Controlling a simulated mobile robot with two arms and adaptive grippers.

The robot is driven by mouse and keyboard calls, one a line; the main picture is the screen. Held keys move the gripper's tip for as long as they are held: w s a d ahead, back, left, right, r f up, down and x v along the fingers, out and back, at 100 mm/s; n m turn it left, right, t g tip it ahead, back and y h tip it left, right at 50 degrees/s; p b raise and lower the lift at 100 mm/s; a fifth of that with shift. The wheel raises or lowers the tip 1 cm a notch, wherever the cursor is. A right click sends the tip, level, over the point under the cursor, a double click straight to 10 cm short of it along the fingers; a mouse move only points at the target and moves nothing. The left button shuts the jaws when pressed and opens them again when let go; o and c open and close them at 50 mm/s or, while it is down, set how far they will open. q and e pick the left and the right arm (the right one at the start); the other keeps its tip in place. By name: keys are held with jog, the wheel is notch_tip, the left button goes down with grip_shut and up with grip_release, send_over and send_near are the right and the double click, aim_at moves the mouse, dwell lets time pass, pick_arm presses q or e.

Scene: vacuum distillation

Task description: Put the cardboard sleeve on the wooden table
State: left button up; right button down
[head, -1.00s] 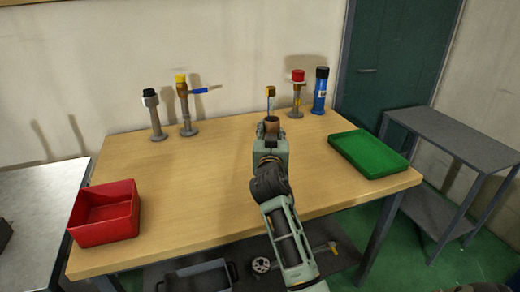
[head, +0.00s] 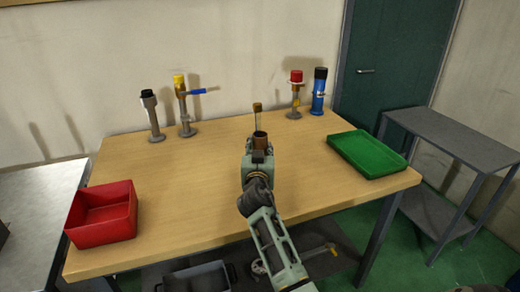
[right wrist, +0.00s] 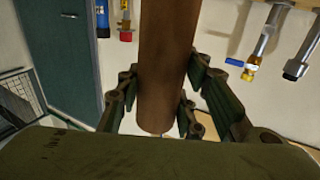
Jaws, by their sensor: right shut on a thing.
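The cardboard sleeve (head: 260,140) is a brown open tube, upright in my right gripper (head: 257,157) near the middle of the table in the head view. In the right wrist view the sleeve (right wrist: 166,65) runs between the green fingers of my right gripper (right wrist: 160,100), which is shut on it. The wooden table (head: 190,215) is light brown. My gripper hides the sleeve's lower end in the head view, so I cannot tell whether it touches the table. My left gripper is not in view.
A slim amber piece (head: 257,115) shows just above the sleeve; I cannot tell how they join. A red bin (head: 102,229) stands left and a green tray (head: 367,166) right.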

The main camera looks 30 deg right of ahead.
jog(key=c, duration=1.2)
grip_release()
jog(key=shift+r, duration=0.1)
jog(key=b+v, duration=0.1)
jog(key=v, duration=1.1)
